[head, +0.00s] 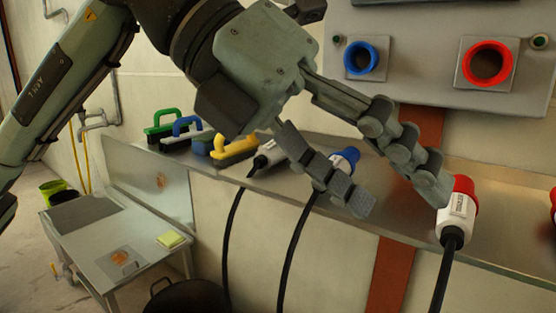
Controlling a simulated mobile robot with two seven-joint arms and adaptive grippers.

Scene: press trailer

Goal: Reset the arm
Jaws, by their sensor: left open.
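My left gripper (398,198) reaches in from the upper left. Its two fingers are spread apart and nothing is between them. One fingertip is close to the red and white plug (459,207) on the metal ledge; I cannot tell whether they touch. The other finger overlaps the view of the blue plug (346,157), which is partly hidden behind it. My right gripper is not seen.
A grey panel (420,90) with a blue socket (360,58) and a red socket (487,64) hangs above the metal ledge (400,218). Brushes with a green handle (166,118), blue handle and yellow handle stand on the ledge. A metal table (110,225) is at the lower left.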

